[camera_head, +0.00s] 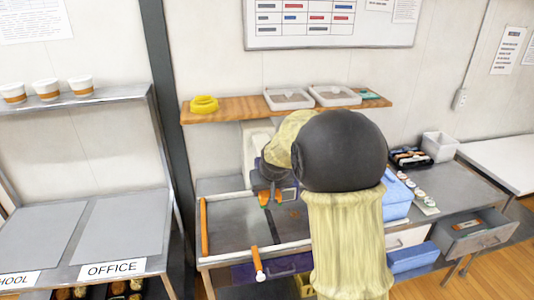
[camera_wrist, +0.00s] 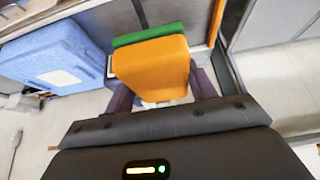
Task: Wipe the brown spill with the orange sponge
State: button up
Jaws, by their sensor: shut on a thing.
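My gripper (camera_head: 271,196) is over the steel worktop (camera_head: 228,238). In the wrist view my gripper (camera_wrist: 162,92) is shut on the orange sponge (camera_wrist: 152,62), which has a green layer along its far edge. Small orange and green parts of the sponge (camera_head: 264,197) show at the fingers in the head view. A small dark brownish mark (camera_head: 295,213) lies on the worktop just right of the gripper; I cannot tell whether it is the whole spill. My arm hides part of the worktop. Whether the sponge touches the surface is unclear.
An orange bar (camera_head: 204,228) runs along the worktop's left edge. A blue box (camera_head: 397,198) stands right of my arm. A wooden shelf (camera_head: 235,112) with trays hangs behind. An open drawer (camera_head: 478,238) juts out at right.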

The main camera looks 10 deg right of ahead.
jog(key=s+f, duration=0.3)
jog(key=f, duration=2.5)
jog(key=shift+f, duration=0.1)
